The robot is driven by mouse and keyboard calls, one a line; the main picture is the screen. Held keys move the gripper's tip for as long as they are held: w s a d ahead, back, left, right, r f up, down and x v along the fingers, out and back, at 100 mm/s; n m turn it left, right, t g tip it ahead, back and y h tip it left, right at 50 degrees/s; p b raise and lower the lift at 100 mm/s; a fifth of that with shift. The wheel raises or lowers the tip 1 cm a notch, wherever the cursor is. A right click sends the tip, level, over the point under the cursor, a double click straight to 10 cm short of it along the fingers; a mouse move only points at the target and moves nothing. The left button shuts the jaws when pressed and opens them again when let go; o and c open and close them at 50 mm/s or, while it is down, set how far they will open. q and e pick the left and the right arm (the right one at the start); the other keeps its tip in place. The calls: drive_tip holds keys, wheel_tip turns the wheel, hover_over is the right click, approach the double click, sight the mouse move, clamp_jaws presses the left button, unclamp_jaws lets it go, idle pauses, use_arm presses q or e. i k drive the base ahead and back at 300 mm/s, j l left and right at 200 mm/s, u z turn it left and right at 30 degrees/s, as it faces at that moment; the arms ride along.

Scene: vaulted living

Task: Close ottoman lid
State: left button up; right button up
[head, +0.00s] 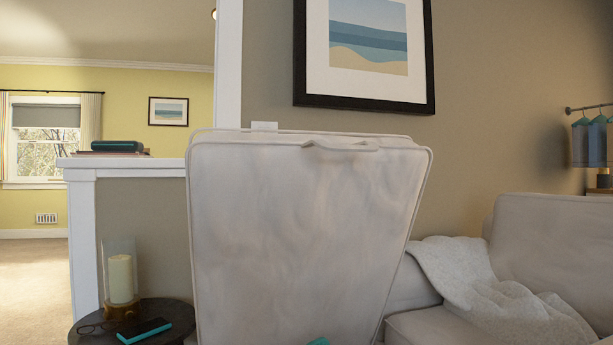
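The ottoman lid (295,235) stands raised, close to upright, in the middle of the head view. It is pale off-white upholstery with piped edges and a tab (340,145) at its top edge. The lower part of the lid and the ottoman's box are cut off by the bottom of the picture. A small teal thing (319,341) shows at the bottom edge in front of the lid; I cannot tell what it is. Neither of my grippers is in view.
A dark round side table (165,330) with a candle holder (120,279), glasses and a teal-covered item stands left of the lid. A pale sofa (545,230) with a throw (490,295) is at the right. A white-capped half wall (125,168) stands behind.

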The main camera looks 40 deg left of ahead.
sight(294, 239)
drive_tip(key=u, duration=1.15)
